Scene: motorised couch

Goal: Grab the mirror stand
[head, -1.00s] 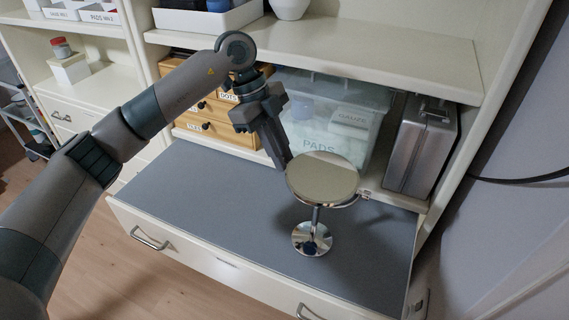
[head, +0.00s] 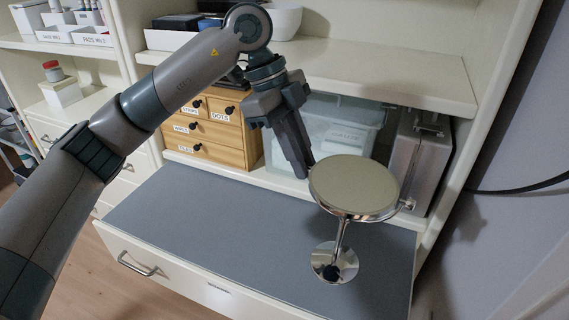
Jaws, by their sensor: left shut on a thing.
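The mirror stand (head: 354,187) has a round mirror head facing up, a thin chrome stem and a round chrome foot (head: 335,262). It is tilted, above the grey surface (head: 250,225) of the pull-out shelf. My left gripper (head: 308,170) comes down from the upper left and is shut on the mirror stand at the left rim of its head. The exact contact of the fingertips is partly hidden by the rim. My right gripper does not show.
A small wooden drawer unit (head: 212,128), a clear plastic bin (head: 325,130) and a silver metal case (head: 418,165) stand behind the grey surface. A cream shelf (head: 390,78) runs above them. The left part of the grey surface is clear.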

